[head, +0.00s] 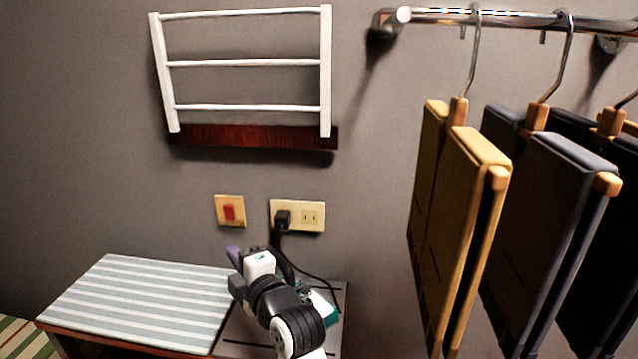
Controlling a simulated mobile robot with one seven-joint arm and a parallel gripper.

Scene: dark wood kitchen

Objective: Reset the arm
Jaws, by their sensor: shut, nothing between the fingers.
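My arm reaches up from the bottom middle of the head view, over the right part of a low bench. My gripper (240,262) is at its far end, near the bench's striped top and below the wall outlets. The gripper is small in the picture and partly hidden by my own wrist; it is shut with nothing held.
A striped cushion (140,300) covers the bench's left part. A teal and white object (325,308) lies right of my arm, beside a black cord plugged into the outlet (298,216). Folded trousers (460,210) hang from a rail (490,17) at right. A white rack (243,63) is on the wall.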

